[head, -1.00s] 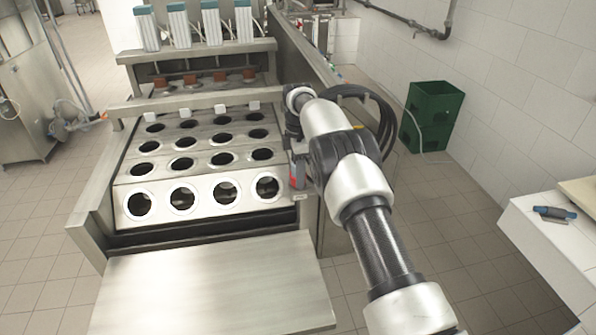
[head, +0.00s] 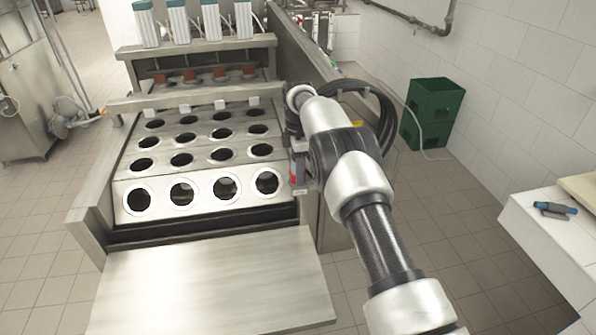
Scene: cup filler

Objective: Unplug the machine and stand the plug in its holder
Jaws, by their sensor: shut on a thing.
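The machine is a steel cup filler (head: 92,205) with rows of round holes, at the left and middle of the head view. My gripper (head: 298,178) is at the machine's right front side, beside the right end of the front row of holes. It is small here and partly hidden by my own wrist and arm. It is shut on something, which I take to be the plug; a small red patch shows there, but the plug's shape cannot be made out. I cannot pick out the socket or the plug holder.
A green crate (head: 432,112) stands on the floor by the right wall, with a pale cable (head: 424,153) beside it. A white bench (head: 550,240) with a blue-handled tool (head: 556,208) is at the right. A flat steel plate (head: 205,285) juts out in front of the machine.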

